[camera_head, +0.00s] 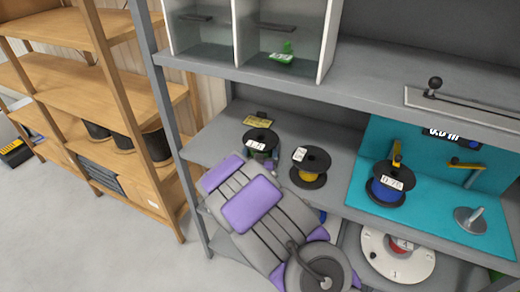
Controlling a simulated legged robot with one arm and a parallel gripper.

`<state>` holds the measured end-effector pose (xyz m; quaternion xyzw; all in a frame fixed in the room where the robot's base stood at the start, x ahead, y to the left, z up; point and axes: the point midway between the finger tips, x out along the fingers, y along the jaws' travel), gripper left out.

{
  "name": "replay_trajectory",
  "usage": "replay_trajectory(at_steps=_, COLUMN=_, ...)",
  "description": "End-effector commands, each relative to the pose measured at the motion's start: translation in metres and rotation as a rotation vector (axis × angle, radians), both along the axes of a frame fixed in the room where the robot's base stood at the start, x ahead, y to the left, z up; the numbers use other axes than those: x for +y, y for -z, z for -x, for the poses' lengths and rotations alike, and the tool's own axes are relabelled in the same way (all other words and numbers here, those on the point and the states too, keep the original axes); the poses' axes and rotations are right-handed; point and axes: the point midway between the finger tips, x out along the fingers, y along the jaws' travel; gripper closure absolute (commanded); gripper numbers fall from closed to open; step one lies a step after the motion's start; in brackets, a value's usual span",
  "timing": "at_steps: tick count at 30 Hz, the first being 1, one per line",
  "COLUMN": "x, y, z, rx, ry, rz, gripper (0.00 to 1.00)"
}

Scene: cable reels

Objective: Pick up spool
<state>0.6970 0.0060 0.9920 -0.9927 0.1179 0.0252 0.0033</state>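Several spools with black flanges and white labels stand on the grey shelf. A dark green spool (261,141) is at the left, and a yellow-wound spool (310,174) is right of it. A blue-wound spool (387,191) is on the teal station at the right. Lower down, a white reel (378,258) has a red centre. My grey and purple arm lies across the lower middle, in front of the shelf, and hides part of it. I cannot make out my gripper's fingers, and I see no spool held.
The teal station (437,208) has a display, yellow arms and a metal post on a round base (470,220). An upper shelf (350,75) overhangs the spools. A wooden rack (115,90) stands at the left. Grey floor (90,240) is clear at the lower left.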

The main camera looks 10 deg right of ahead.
Motion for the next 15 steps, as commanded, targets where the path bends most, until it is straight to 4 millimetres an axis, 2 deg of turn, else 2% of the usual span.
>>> replay_trajectory(at_steps=6, x=0.0001, y=-0.0004, z=-0.0003, rx=0.000, ry=0.000, rz=0.000, gripper=0.01)
replay_trajectory(at_steps=15, x=0.0004, y=-0.0004, z=-0.0002, rx=0.000, ry=-0.001, rz=0.000, gripper=0.30)
